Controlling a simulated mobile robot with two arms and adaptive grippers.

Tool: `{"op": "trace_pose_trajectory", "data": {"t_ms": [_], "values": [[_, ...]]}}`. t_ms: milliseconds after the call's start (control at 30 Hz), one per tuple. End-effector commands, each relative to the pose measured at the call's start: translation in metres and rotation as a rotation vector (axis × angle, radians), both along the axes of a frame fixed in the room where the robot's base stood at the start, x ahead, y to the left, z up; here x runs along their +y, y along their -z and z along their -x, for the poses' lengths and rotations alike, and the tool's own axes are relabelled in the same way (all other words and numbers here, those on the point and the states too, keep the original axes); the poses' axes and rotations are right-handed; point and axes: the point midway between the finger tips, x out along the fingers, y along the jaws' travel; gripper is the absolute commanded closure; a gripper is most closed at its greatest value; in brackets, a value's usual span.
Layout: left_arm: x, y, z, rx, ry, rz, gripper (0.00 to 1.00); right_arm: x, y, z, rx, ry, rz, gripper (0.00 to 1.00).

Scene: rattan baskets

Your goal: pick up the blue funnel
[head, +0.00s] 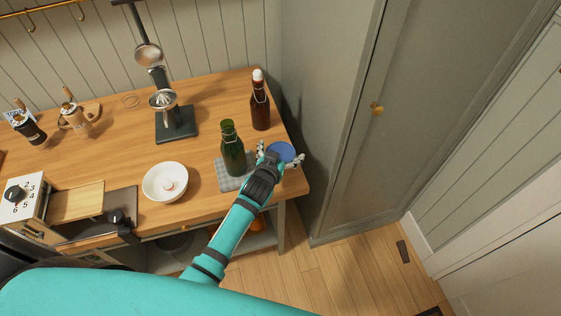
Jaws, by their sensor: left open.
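The blue funnel (281,150) is near the right end of the wooden counter, seen as a blue round shape. My left gripper (280,157) is open, with its two fingers on either side of the funnel's near part. The gripper and wrist hide the lower part of the funnel, and I cannot tell whether the fingers touch it. My right gripper is not in view.
A green bottle (232,154) on a grey cloth (226,181) stands just left of my gripper. A brown bottle (260,105) stands behind it. A white bowl (165,182) and a juicer press (176,124) are further left. A tall grey cabinet (345,120) borders the counter's right end.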

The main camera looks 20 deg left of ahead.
Motion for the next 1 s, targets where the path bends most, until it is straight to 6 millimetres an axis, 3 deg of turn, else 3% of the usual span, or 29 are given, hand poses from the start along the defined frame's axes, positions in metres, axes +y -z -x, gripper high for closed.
{"op": "trace_pose_trajectory", "data": {"t_ms": [200, 700, 1000], "values": [[-0.0001, -0.0001, -0.0005, -0.001, 0.000, 0.000, 0.01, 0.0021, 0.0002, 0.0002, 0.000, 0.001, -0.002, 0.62], [-0.0002, 0.0001, 0.0000, 0.000, 0.000, 0.000, 0.67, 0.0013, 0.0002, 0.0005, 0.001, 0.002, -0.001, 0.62], [-0.0002, -0.0014, -0.0003, -0.001, 0.000, 0.000, 0.68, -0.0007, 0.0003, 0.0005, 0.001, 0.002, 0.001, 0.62]]}}
